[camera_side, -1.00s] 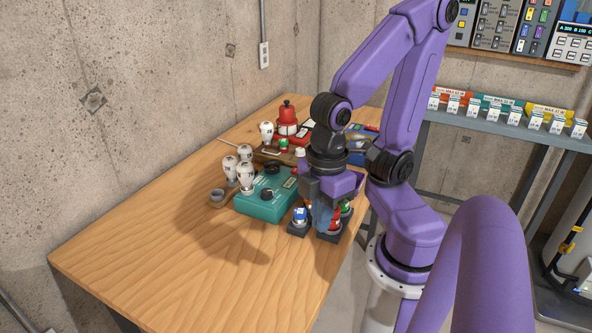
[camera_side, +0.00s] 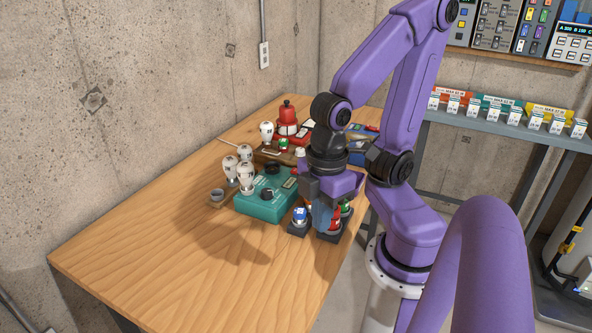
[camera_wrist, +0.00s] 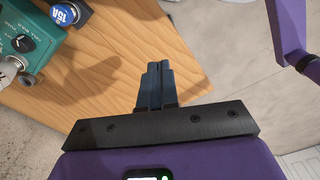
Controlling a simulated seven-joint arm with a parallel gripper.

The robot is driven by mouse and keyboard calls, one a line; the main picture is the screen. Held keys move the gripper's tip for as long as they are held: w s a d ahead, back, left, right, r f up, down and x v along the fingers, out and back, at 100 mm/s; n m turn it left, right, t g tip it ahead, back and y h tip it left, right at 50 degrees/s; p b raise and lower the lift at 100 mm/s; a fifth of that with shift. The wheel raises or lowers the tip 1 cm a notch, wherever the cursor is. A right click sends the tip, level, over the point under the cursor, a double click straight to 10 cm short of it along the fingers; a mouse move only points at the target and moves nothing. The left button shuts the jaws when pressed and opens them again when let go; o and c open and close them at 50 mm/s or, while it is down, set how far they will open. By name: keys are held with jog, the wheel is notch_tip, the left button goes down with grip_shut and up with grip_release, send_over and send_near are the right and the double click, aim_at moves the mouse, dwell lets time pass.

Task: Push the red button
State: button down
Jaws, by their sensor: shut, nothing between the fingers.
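In the wrist view, the closed fingers of my gripper (camera_wrist: 154,75) stand above the table edge. No red part shows there.
A blue-topped part (camera_side: 299,216) sits just left of the fingers, and a green one (camera_side: 345,208) just behind. A teal box (camera_side: 262,203) with black knobs stands further left, near several white bulb-like parts (camera_side: 246,174). The table's (camera_side: 190,275) front left is clear.

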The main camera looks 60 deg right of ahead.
jog(key=w+d+m+y, duration=0.5)
jog(key=w+d+m, duration=0.5)
jog(key=w+m, duration=0.7)
jog(key=w+d+m+t, duration=0.1)
jog(key=d+m+t, duration=0.5)
jog(key=d+m, duration=0.8)
jog(key=d, duration=0.6)
jog(key=shift+w+r+t+y, duration=0.15)
jog(key=shift+w+t+y, duration=0.15)
jog(key=shift+w+t, duration=0.1)
jog(key=shift+d, duration=0.1)
jog(key=shift+f, duration=4.45)
